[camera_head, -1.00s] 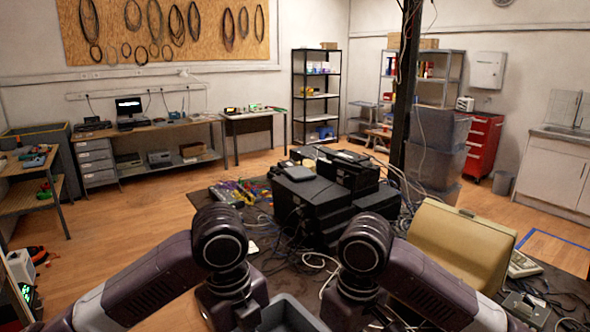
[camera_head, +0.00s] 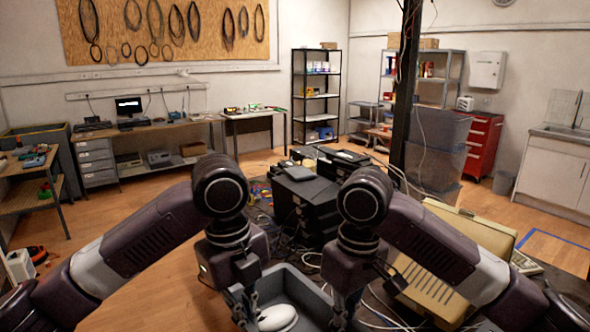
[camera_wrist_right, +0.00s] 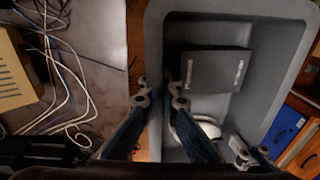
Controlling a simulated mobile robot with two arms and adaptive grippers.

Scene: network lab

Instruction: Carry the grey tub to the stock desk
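The grey tub (camera_head: 312,284) is at the bottom middle of the head view, between my two grippers. Its near part is cut off by the frame. A rounded white thing (camera_head: 277,317) lies in it. The right wrist view shows the tub (camera_wrist_right: 222,14) from above, with a dark box (camera_wrist_right: 215,72) and part of the white thing (camera_wrist_right: 208,127) inside. My right gripper (camera_wrist_right: 161,100) has its fingers on either side of one tub wall, shut on it. My left gripper (camera_head: 243,303) is at the opposite wall and appears shut on it; its fingertips are partly hidden.
A cluttered table with black equipment (camera_head: 305,200), loose cables and a beige case (camera_head: 428,287) lies ahead and right. A dark post (camera_head: 405,100) rises behind it. Desks (camera_head: 160,133) line the back left wall. Open wooden floor (camera_head: 105,215) lies to the left.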

